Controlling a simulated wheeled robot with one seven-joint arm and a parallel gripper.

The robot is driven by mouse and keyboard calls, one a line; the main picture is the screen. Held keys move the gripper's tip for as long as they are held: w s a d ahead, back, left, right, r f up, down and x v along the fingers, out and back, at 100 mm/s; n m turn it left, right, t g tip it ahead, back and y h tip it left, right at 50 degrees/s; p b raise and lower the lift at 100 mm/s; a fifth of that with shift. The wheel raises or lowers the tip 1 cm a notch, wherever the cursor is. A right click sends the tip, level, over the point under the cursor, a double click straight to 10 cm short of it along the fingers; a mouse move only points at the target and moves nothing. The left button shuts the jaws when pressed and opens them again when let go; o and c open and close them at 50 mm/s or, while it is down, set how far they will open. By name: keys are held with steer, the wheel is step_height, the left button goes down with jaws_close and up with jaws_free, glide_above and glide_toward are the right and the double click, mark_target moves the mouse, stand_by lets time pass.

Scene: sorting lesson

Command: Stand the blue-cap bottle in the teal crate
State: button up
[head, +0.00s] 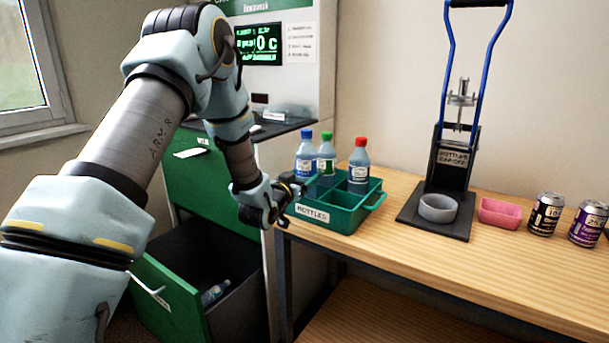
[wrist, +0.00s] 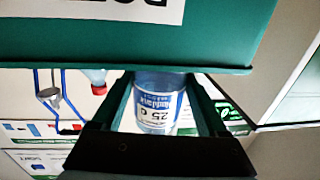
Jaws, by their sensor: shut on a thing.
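The teal crate (head: 327,218), labelled BOTTLES, stands at the left end of the wooden table. The blue-cap bottle (head: 306,153) is upright at the crate's left end; its lower part is hidden, so I cannot tell whether its base rests on the crate floor. My gripper (head: 296,188) is at the crate's left side, shut on this bottle. In the wrist view, which is upside down, the bottle (wrist: 158,103) shows its blue-and-white label between my fingers, with the crate wall (wrist: 60,45) in front. Its cap is hidden there.
A green-cap bottle (head: 326,154) and a red-cap bottle (head: 359,162) stand upright in the crate. A press (head: 455,150), a pink tray (head: 500,213) and two cans (head: 545,215) are to the right. An open green drawer (head: 172,302) holding a bottle is below left.

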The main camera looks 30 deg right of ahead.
steer(key=shift+f+b, duration=0.55)
steer(key=shift+b, duration=0.25)
steer(key=o, duration=1.2)
steer(key=shift+r, duration=0.15)
steer(key=shift+r+p, duration=0.25)
steer(key=shift+p, duration=0.25)
steer(key=b+v, duration=0.2)
steer(key=v, duration=1)
steer(key=w+a+f+n+g+y, duration=0.15)
steer(key=a+y, duration=0.35)
steer(key=a, duration=0.5)
steer(key=w+a+f+n+g+y, duration=0.1)
steer(key=w+a+f+n+y, duration=0.3)
steer(key=a, duration=0.6)
steer(key=s+a+n+g+y, duration=0.1)
steer(key=s+a+g, duration=0.1)
steer(key=s+a, duration=0.3)
steer(key=s+a+r+n+g+y, duration=0.1)
steer(key=s+a+g+y, duration=0.1)
steer(key=s+a, duration=0.3)
steer(key=s+a+r+n+g+y, duration=0.1)
steer(key=s+a+n+g+y, duration=0.1)
steer(key=s+a, duration=0.3)
steer(key=shift+s+g, duration=0.25)
steer(key=shift+s, duration=1.1)
